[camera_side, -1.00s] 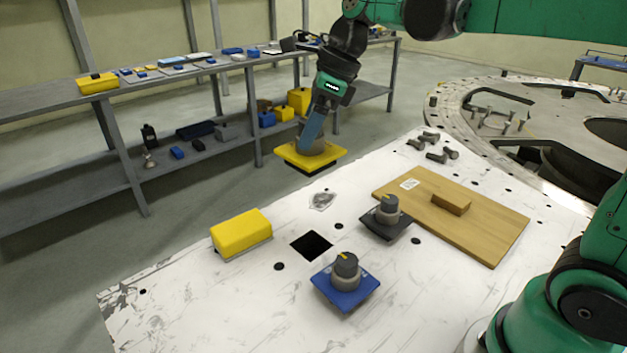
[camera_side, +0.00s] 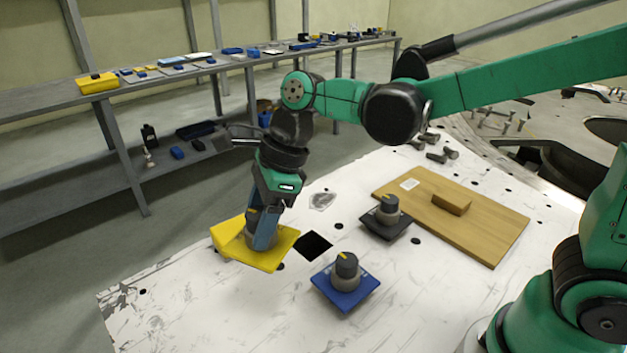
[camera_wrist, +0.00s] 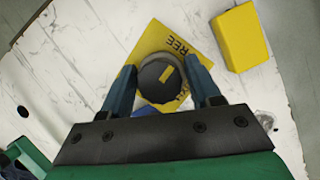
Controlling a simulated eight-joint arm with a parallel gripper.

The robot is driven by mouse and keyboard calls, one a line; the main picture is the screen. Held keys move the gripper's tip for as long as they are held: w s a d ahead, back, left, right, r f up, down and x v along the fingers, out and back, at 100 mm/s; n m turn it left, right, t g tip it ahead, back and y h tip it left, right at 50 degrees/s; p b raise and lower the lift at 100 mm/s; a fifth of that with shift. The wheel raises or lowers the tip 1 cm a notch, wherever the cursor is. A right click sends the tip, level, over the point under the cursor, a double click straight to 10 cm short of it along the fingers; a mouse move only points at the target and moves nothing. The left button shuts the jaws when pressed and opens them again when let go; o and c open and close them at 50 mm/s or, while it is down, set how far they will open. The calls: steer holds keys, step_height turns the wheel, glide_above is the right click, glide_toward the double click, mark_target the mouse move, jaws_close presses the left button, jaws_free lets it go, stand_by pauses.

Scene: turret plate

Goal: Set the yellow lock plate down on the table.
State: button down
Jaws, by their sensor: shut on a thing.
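The yellow lock plate (camera_side: 265,262) is a flat square plate with a round dark knob standing on it. My gripper (camera_side: 262,240) is shut on the knob and carries the plate over the left part of the white table. In the wrist view the plate (camera_wrist: 153,42) shows printed lettering, and the knob sits between my two fingers (camera_wrist: 162,82). The side view does not clearly show how much gap is left under the plate.
A yellow block (camera_side: 222,230) is partly hidden behind the plate; it lies beside it in the wrist view (camera_wrist: 240,38). A square dark hole (camera_side: 314,245), blue plate (camera_side: 345,290), black plate (camera_side: 387,226) and wooden board (camera_side: 485,232) are to the right. The front-left table is clear.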

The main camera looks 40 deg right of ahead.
step_height(320, 180, down, 9)
steer(key=shift+r, duration=0.1)
stand_by(0.4)
steer(key=shift+f, duration=0.2)
steer(key=shift+c, duration=1)
jaws_free()
